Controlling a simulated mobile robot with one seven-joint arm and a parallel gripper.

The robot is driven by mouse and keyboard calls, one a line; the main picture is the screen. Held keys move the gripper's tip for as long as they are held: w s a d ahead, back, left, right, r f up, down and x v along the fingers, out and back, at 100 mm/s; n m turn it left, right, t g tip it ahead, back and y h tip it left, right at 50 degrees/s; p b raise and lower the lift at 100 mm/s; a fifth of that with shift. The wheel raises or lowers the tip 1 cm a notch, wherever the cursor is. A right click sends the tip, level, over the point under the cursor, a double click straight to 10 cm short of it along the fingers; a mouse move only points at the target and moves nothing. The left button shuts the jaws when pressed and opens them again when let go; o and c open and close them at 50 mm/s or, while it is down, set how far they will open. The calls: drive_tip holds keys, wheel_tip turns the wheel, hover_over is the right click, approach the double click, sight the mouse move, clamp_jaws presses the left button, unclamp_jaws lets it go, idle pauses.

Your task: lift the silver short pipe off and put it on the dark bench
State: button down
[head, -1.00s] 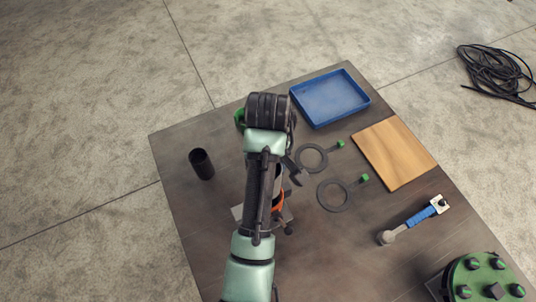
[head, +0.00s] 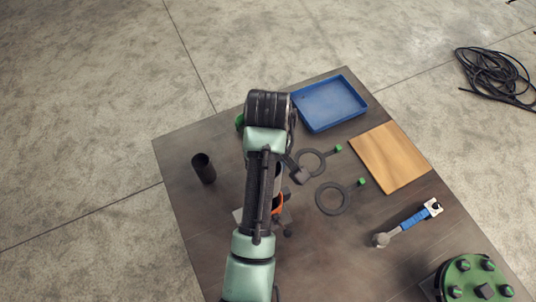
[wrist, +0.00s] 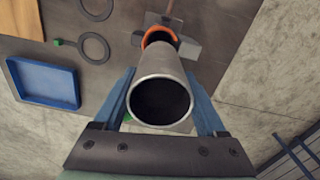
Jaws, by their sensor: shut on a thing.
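The silver short pipe (wrist: 160,66) is in my gripper (wrist: 160,76), its open end facing the wrist camera. The two blue fingers are shut on it from both sides. Beyond its far end is an orange ring (wrist: 160,35) on a grey fixture (wrist: 188,47). I cannot tell whether the pipe touches the ring or is clear of it. In the head view my arm hides most of the pipe and gripper, and the orange ring (head: 278,203) shows beside the arm. The dark bench (head: 215,225) lies underneath.
A black cup (head: 203,167) stands at left. Bare bench lies around it.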

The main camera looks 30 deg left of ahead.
drive_tip(key=shift+r+p, duration=1.85)
drive_tip(key=shift+r, duration=0.05)
drive_tip(key=shift+s+f, duration=0.1)
